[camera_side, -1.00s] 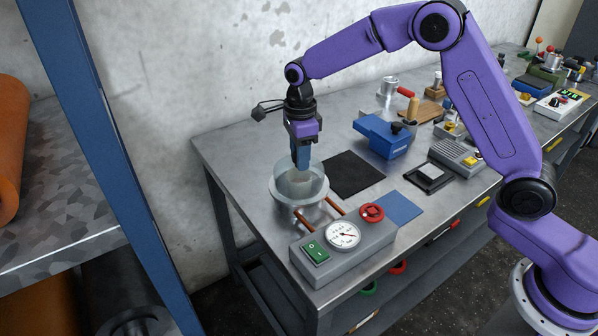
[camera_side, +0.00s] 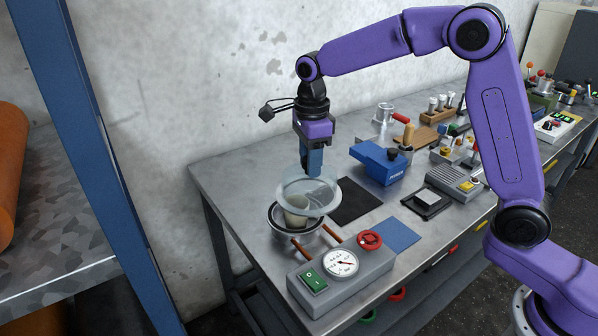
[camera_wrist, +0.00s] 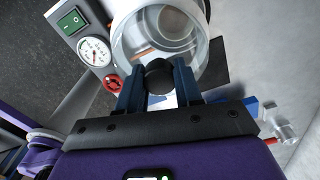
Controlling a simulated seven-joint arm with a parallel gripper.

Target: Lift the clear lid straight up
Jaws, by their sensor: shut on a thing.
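The clear lid (camera_side: 308,190) is a transparent dome in my gripper (camera_side: 314,174), raised above a round metal chamber (camera_side: 285,228). A gap shows between the lid's rim and the chamber. In the wrist view, the two blue fingers of my gripper (camera_wrist: 159,88) are shut on the lid's black knob (camera_wrist: 158,76), and the clear lid (camera_wrist: 126,42) spreads beyond it. A pale cylinder (camera_side: 297,211) stands inside the chamber and shows partly through the lid.
A grey control box (camera_side: 340,278) with a green switch, a gauge and a red valve knob stands in front, joined to the chamber by copper pipes. A black mat (camera_side: 355,202), a blue mat (camera_side: 398,235) and a blue device (camera_side: 381,163) lie to the right.

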